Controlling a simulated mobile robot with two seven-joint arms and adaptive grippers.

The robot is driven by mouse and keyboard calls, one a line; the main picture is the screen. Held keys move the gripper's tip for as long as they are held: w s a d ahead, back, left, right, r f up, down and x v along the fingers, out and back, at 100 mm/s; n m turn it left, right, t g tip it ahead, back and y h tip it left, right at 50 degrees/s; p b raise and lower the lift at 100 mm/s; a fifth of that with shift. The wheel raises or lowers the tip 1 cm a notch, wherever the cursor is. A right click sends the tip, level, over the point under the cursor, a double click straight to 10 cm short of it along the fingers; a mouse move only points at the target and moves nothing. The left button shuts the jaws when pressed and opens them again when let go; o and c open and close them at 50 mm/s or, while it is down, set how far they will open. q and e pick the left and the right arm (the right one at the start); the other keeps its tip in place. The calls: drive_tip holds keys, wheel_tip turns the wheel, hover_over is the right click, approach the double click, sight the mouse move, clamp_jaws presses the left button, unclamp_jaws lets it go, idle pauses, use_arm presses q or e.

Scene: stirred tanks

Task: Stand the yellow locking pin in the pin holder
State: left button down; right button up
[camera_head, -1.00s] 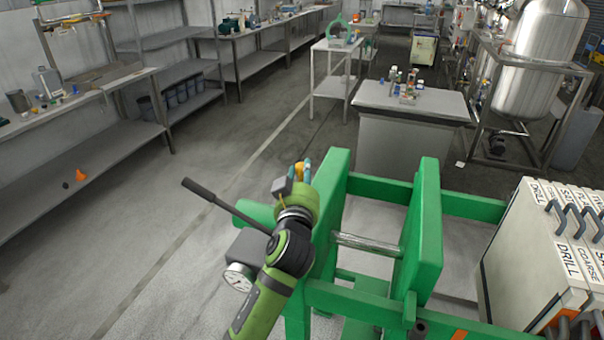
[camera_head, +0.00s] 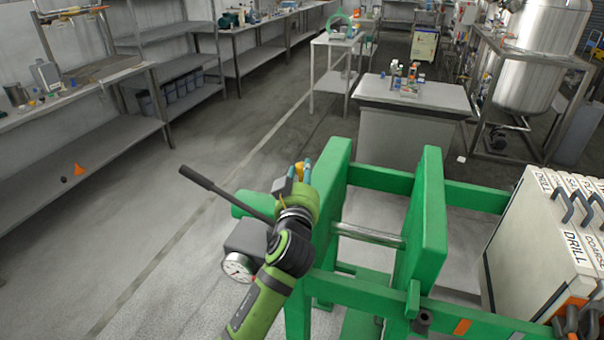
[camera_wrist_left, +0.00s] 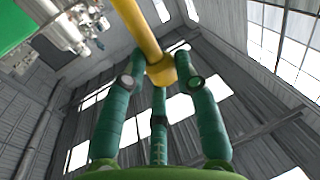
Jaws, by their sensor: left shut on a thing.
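The yellow locking pin (camera_wrist_left: 144,32) is in my left gripper (camera_wrist_left: 160,62). In the left wrist view it slants in from the top edge and ends in a wider yellow head between the green fingers. My left gripper (camera_head: 304,172) is shut on it beside the green press frame's left upright in the head view, where only a small yellow part (camera_head: 299,169) of the pin shows. The pin's far end is cut off in the wrist view. My right gripper is not in view.
The green press frame (camera_head: 432,220), with a dark pump lever (camera_head: 214,190) and a gauge (camera_head: 238,268), fills the near middle. A table (camera_head: 385,90) with small items stands behind. Floor at left is largely clear.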

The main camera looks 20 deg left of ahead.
use_arm(q)
drive_tip(key=shift+f+b, duration=2)
drive_tip(key=shift+f, duration=0.3)
drive_tip(key=c, duration=0.9)
unclamp_jaws()
drive_tip(key=shift+o, duration=0.2)
drive_tip(key=v, duration=1.2)
